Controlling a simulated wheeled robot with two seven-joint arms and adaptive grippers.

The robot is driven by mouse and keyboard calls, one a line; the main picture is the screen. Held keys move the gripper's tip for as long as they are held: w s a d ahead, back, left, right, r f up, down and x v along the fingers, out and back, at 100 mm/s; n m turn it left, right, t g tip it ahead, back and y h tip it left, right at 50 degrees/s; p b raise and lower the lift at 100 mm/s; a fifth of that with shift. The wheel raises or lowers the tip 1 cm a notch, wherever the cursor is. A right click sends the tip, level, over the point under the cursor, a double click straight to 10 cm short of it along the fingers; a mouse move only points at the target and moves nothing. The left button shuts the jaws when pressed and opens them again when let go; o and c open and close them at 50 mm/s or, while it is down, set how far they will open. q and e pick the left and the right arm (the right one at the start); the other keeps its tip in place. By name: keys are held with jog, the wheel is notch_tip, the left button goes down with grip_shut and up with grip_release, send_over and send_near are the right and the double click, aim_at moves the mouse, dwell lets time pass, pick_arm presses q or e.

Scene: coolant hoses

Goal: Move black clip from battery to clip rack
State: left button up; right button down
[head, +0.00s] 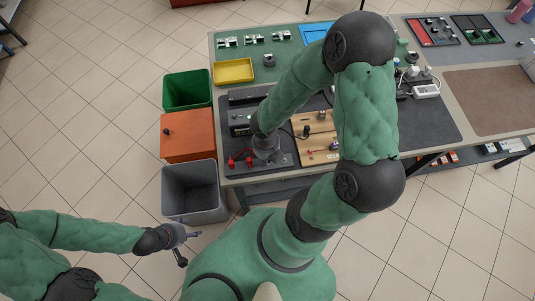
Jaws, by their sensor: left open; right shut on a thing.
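My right gripper (268,154) reaches down over the dark mat at the near left of the bench. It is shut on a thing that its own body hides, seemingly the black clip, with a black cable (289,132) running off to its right. A dark box (240,126), perhaps the battery, stands just left of and behind this gripper, partly covered by my forearm. Red clips (240,160) sit on the mat to the left of the gripper. I cannot make out the clip rack for certain. My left gripper (189,248) is open and empty, low beside the bench.
A grey bin (191,190), an orange box (187,134) and a green bin (187,89) stand along the bench's left side. A yellow tray (233,71) lies on the bench. A wooden board (318,143) with small parts is right of my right gripper.

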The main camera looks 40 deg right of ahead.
jog(key=shift+f, duration=0.15)
jog(key=c, duration=1.1)
grip_release()
jog(key=o, duration=0.3)
notch_tip(320, 180, up, 9)
jog(key=p, duration=0.9)
jog(key=shift+w+a, duration=0.1)
